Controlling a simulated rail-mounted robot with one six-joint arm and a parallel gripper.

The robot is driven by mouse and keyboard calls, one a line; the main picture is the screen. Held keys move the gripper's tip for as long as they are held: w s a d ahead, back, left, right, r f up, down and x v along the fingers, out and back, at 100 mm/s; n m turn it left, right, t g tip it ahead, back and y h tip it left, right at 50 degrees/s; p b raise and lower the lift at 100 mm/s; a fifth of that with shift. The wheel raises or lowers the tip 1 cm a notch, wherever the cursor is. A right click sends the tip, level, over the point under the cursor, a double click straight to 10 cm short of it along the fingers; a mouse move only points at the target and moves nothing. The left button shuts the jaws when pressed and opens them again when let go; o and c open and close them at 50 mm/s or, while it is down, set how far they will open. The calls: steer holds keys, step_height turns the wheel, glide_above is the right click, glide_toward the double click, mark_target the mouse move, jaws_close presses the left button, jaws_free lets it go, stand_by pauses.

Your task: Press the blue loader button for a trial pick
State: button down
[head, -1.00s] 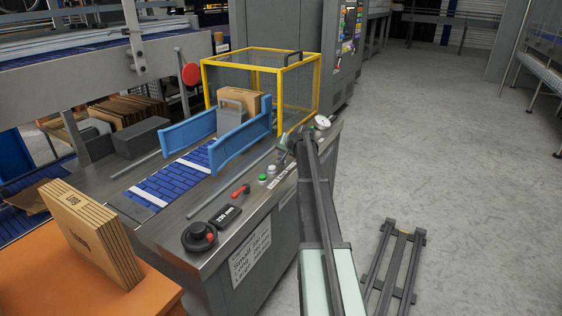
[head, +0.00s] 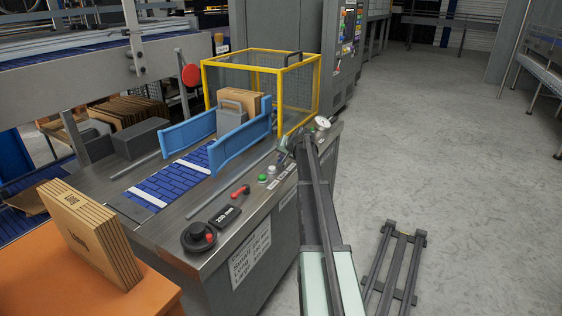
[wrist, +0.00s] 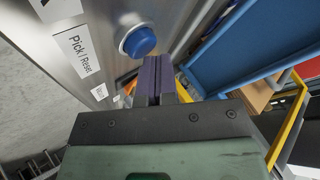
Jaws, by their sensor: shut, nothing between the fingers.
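The blue loader button (wrist: 140,42) is a round dome in a metal collar on the steel panel in the wrist view. A label reading "Pick / Reset" (wrist: 80,50) sits to its left. My gripper (wrist: 154,62) is shut and empty, its dark fingertips just beside and below the button in the picture. I cannot tell whether they touch it. In the head view my gripper (head: 284,150) is over the right end of the console, and the blue button is hidden behind my arm.
A green button (head: 262,178), a white button (head: 271,170) and a red lever (head: 241,191) are nearby on the console. Blue guide rails (head: 238,143) and a yellow-framed guard (head: 298,85) stand behind. Open floor lies to the right.

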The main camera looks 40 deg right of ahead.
stand_by(0.4)
steer(key=shift+r+p, duration=0.8)
steer(key=shift+p, duration=0.05)
step_height(320, 180, up, 5)
steer(key=p, duration=0.5)
steer(key=shift+r, duration=0.1)
stand_by(0.3)
